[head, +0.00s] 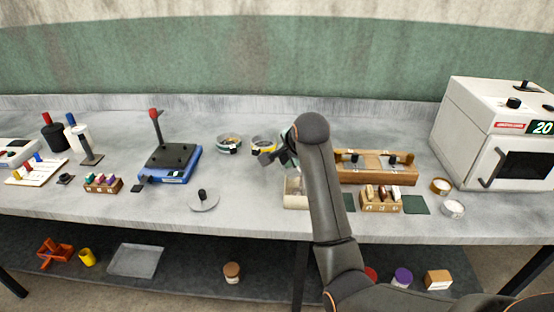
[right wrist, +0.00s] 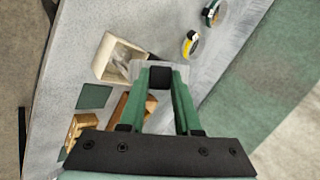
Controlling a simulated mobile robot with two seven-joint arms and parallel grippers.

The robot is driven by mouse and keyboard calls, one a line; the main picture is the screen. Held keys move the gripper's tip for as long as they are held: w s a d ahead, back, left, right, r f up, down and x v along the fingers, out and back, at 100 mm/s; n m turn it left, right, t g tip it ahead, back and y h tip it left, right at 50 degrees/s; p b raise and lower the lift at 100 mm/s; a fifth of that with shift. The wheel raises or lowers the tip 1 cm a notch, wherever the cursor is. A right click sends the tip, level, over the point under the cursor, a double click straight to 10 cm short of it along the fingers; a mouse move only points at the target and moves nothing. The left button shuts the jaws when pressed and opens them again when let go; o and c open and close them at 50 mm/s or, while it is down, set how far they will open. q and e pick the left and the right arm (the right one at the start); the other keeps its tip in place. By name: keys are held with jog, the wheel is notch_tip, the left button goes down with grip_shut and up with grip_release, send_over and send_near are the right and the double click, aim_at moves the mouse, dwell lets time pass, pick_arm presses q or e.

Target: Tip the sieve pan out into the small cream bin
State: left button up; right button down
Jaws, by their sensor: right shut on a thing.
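My right gripper (right wrist: 160,82) is shut on a black grip. A pale grey piece, which looks like the sieve pan (right wrist: 140,68), shows just beyond the fingertips. In the head view my right gripper (head: 284,152) is above the bench behind the small cream bin (head: 297,201), and my forearm hides most of it and the pan. The pan's contents cannot be seen. The cream bin is open-topped and partly hidden by my arm; it also shows in the right wrist view (right wrist: 103,58), left of the fingertips, with something pale inside. My left gripper is not in view.
Two round dishes, one teal-banded (head: 229,144) and one yellow-banded (head: 263,143), stand left of the gripper. A wooden rack (head: 376,175) and a small wooden block (head: 381,206) stand right of my arm. A blue-based device (head: 170,164) stands left. A white oven (head: 497,130) is far right.

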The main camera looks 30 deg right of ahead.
jog(key=s+d+r+m+t+y, duration=0.1)
jog(key=s+d+m+t+y, duration=0.1)
jog(key=d+y, duration=0.3)
jog(key=shift+d+r+m+t, duration=0.15)
jog(key=shift+d+m+t, duration=0.15)
jog(key=shift+d, duration=0.15)
jog(key=shift+s, duration=0.1)
dwell(0.5)
notch_tip(320, 180, up, 8)
jog(key=n+g+h, duration=0.4)
jog(key=n+h, duration=0.4)
jog(key=h, duration=0.7)
jog(key=shift+g+h, duration=0.3)
jog(key=shift+g, duration=0.1)
